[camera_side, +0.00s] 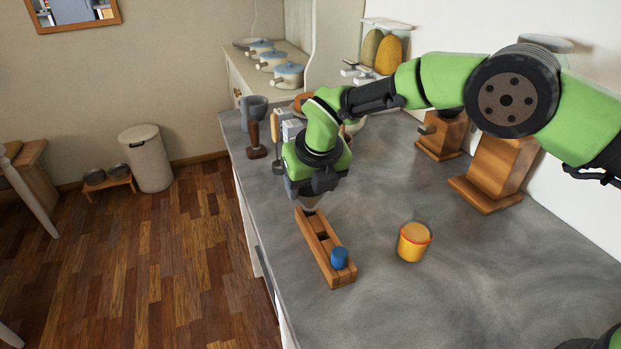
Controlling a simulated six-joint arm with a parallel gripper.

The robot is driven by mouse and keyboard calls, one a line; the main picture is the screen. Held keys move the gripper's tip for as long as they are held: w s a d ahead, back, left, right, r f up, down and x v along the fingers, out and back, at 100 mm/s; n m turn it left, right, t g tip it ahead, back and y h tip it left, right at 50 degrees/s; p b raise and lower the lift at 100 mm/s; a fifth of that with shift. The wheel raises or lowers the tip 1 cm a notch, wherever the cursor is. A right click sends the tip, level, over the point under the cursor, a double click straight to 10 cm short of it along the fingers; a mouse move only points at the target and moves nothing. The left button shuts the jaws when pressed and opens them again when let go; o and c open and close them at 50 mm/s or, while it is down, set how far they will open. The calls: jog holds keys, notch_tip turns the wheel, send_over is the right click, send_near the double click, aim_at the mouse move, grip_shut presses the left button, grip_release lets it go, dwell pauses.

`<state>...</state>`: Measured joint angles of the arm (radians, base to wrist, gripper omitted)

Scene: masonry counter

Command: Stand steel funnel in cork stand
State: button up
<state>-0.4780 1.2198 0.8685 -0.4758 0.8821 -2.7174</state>
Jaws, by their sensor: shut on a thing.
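My gripper (312,192) points down over the far end of a long brown stand with openings (339,282), which I take for the cork stand. The gripper is shut on a small grey tapering piece, the steel funnel (309,204), mostly hidden by the jaws. The funnel's lower end is at or just above the stand's far compartment; I cannot tell whether it is inside or touching. A blue cylinder (339,257) stands in the stand's near compartment. The middle of the stand looks empty.
Wooden blocks (492,175) stand near the wall.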

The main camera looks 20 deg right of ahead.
jog(key=shift+f, duration=0.55)
jog(key=o, duration=1.2)
jog(key=v, duration=1)
